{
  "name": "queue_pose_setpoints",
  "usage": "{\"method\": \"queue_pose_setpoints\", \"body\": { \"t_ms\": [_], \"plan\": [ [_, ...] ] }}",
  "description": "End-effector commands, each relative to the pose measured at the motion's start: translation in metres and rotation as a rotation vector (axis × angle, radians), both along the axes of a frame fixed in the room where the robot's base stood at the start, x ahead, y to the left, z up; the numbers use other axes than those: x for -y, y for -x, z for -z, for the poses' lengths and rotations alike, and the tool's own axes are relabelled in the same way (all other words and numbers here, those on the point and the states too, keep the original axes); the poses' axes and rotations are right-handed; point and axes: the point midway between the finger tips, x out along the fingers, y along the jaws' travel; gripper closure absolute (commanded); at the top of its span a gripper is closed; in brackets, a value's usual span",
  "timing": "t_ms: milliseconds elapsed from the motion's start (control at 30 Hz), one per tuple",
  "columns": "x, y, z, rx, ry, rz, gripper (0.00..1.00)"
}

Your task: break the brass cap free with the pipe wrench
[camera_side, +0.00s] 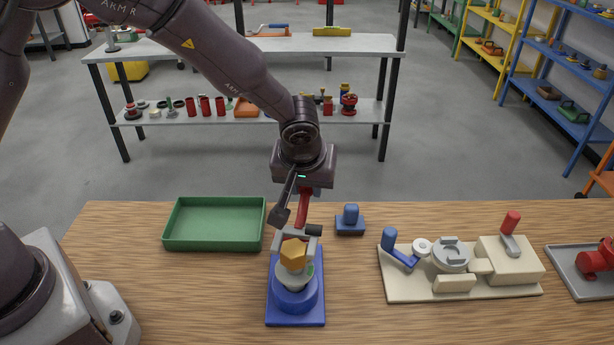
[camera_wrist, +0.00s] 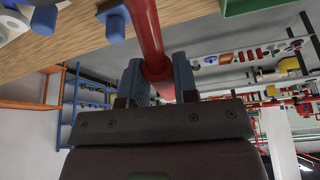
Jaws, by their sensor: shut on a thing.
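My gripper (camera_side: 305,190) is shut on the red handle of the pipe wrench (camera_side: 302,208). In the wrist view the red handle runs between the two blue-grey fingers (camera_wrist: 158,78). The wrench slants down toward the valve, and its grey jaw end is at the far side of the brass cap (camera_side: 293,252). I cannot tell whether the jaws touch the cap or close around it. The faceted brass cap sits on top of a pale valve body (camera_side: 290,275) on a blue base (camera_side: 295,308). The cap is not visible in the wrist view.
A green tray (camera_side: 213,246) lies left of the valve, seemingly empty. A small blue block (camera_side: 350,226) stands close by on the right. A beige fixture (camera_side: 460,296) with blue and red handles is further right, then a grey tray (camera_side: 578,290) with a red part.

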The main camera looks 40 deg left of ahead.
Motion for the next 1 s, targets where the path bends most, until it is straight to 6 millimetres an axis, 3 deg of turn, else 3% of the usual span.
{"method": "queue_pose_setpoints", "body": {
  "t_ms": [567,1000],
  "plan": [
    [0.000,0.000,0.016,0.003,0.000,-0.005,1.00],
    [-0.015,0.014,0.016,0.002,0.000,-0.180,1.00]
  ]
}}
